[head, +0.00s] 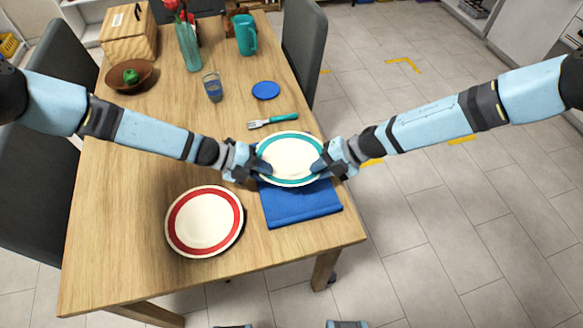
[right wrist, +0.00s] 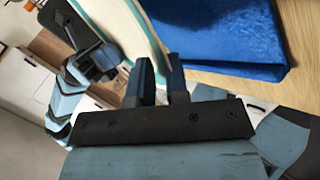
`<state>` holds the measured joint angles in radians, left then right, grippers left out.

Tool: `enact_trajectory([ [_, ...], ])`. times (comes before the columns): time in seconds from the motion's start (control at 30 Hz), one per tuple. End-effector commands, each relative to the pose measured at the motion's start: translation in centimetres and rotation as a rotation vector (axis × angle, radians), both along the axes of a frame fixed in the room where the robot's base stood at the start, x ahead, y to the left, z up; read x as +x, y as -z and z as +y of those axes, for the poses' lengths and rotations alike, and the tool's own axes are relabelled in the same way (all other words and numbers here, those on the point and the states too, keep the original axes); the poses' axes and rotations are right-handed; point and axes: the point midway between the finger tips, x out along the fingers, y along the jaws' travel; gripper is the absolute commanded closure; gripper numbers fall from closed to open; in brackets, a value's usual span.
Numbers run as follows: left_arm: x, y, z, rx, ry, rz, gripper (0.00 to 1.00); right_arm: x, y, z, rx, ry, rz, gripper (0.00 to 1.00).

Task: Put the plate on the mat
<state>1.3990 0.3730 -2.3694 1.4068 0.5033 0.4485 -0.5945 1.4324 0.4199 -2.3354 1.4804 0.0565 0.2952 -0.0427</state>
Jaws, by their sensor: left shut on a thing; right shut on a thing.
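A white plate with a teal rim (head: 291,157) is held level between my two grippers. My left gripper (head: 262,167) is shut on its left edge. My right gripper (head: 320,165) is shut on its right edge; its fingers also show in the right wrist view (right wrist: 163,82), at the plate's edge (right wrist: 128,28). The blue mat (head: 300,207) lies on the table, and the plate covers its far part in the head view. In the right wrist view the mat (right wrist: 220,38) shows beside the plate, apparently with a gap between them.
A red-rimmed plate (head: 204,221) lies left of the mat. A fork with a teal handle (head: 273,121), a blue coaster (head: 265,90), a glass (head: 212,88) and a teal mug (head: 245,35) stand farther back. A brown bowl (head: 131,77) holds a green fruit. The table's right edge is close to the mat.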

Motion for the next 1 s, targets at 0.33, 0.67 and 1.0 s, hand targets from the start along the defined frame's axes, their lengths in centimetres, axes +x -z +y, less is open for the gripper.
enact_trajectory([
  [0.33, -0.2, 0.0, -0.3, -0.004, 0.007, 0.0, 1.0, -0.1, -0.1, 0.4, 0.005, -0.005, 0.0, 1.0],
  [0.67, -0.2, 0.4, -0.4, -0.004, 0.007, 0.0, 1.0, -0.1, 0.3, 0.4, 0.005, -0.005, 0.0, 1.0],
  [1.0, -0.2, 2.4, -0.3, -0.004, 0.007, 0.0, 1.0, -0.1, 2.3, 0.4, 0.005, -0.005, 0.0, 1.0],
])
